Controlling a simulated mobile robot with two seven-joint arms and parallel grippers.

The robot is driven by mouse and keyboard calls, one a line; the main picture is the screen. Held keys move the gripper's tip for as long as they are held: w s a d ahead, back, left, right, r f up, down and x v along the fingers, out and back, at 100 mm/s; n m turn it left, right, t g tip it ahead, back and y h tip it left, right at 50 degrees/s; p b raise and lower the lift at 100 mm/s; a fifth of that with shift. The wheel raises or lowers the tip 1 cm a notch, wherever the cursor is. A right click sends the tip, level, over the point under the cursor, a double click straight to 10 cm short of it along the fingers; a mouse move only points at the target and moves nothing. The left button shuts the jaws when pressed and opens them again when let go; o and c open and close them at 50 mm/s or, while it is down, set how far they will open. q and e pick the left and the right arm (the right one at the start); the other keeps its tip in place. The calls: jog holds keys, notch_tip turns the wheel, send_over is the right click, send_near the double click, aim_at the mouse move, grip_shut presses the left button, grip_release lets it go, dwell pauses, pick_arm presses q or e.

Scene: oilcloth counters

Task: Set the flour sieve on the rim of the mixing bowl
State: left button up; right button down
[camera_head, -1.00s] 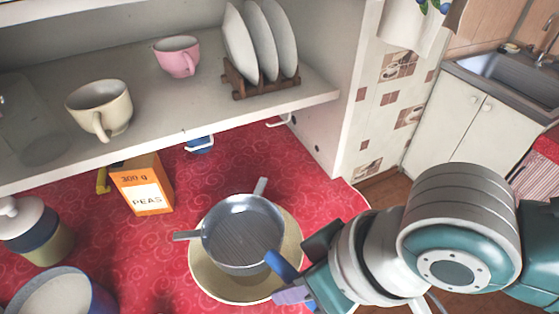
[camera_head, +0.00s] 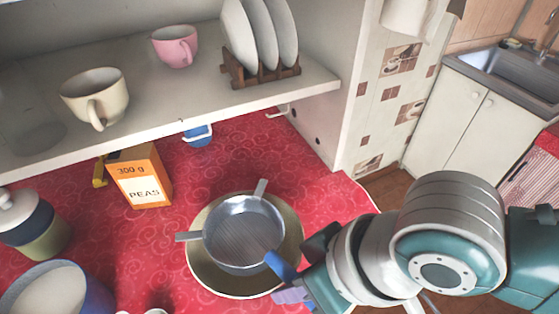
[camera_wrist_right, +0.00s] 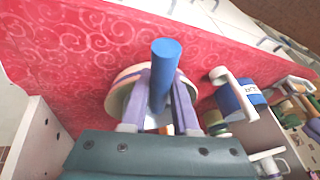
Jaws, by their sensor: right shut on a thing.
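The flour sieve (camera_head: 240,232) is a grey metal pan with two lugs and a blue handle. My right gripper (camera_head: 290,286) is shut on that handle, which also shows between the purple fingers in the right wrist view (camera_wrist_right: 165,70). The cream mixing bowl (camera_head: 205,275) stands on the red oilcloth directly under the sieve. One lug points left and one points away, both reaching over the bowl's rim. I cannot tell whether they touch it. In the wrist view the bowl (camera_wrist_right: 119,97) is partly hidden behind the fingers and handle. My left gripper is not in view.
An orange peas box (camera_head: 139,175) stands behind left of the bowl. A lidded jar (camera_head: 35,225) and a blue container (camera_head: 60,290) stand at left. A shelf (camera_head: 210,105) with cups and a plate rack (camera_head: 262,73) overhangs the back; a blue mug (camera_head: 198,134) hangs beneath.

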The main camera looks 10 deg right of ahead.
jog(key=shift+f+b, duration=0.5)
jog(key=shift+f, duration=0.3)
jog(key=shift+s+d+f, duration=0.1)
jog(key=shift+d, duration=0.1)
jog(key=c, duration=0.6)
grip_release()
jog(key=shift+a, duration=0.15)
